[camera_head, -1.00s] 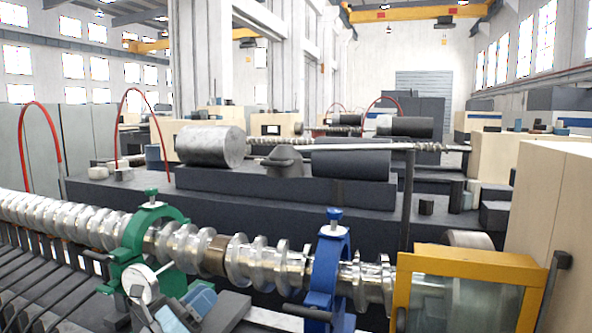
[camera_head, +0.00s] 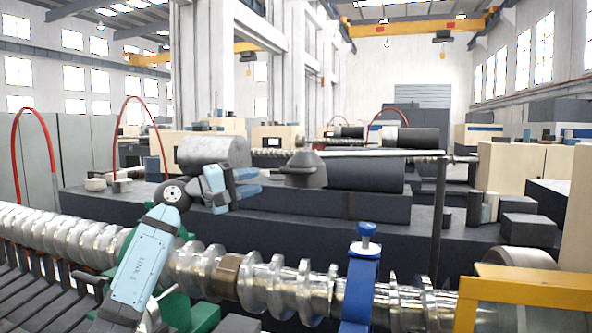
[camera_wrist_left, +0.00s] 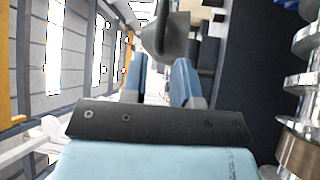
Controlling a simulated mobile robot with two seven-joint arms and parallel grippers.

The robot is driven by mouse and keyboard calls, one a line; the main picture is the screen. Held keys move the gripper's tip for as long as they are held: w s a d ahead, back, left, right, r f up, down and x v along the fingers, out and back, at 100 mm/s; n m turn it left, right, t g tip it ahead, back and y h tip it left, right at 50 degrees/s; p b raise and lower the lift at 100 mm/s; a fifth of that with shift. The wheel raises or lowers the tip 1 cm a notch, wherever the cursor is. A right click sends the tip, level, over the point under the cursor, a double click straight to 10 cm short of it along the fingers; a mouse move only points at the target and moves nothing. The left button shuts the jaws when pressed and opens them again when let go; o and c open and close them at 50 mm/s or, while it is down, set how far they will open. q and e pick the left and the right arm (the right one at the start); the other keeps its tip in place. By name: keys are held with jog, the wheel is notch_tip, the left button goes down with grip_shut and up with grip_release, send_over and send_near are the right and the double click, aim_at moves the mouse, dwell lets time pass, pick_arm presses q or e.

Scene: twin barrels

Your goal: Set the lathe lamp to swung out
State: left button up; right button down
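The lathe lamp has a dark grey cone-shaped head (camera_head: 303,170) at the left end of a thin, nearly level arm (camera_head: 375,154). This arm meets a dark upright post (camera_head: 438,215) on the right. My left gripper (camera_head: 252,182) is just left of the lamp head, its blue fingers pointing right toward it. In the left wrist view the fingers (camera_wrist_left: 162,80) stand apart with an empty gap, and the grey lamp head (camera_wrist_left: 165,32) shows at their tips. I cannot tell whether they touch it. My right gripper is not in view.
A long shiny screw shaft (camera_head: 270,285) crosses the front, with a blue steady rest (camera_head: 360,290) and a green one (camera_head: 185,305) partly behind my arm. A yellow-framed guard (camera_head: 530,287) stands at front right. A dark machine bed with cylinders lies behind.

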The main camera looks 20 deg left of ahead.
aim_at(290, 172)
pick_arm(q)
jog(key=p+x, duration=0.3)
jog(key=x, duration=0.7)
jog(key=shift+w+d, duration=0.3)
jog(key=shift+w, duration=0.05)
grip_shut()
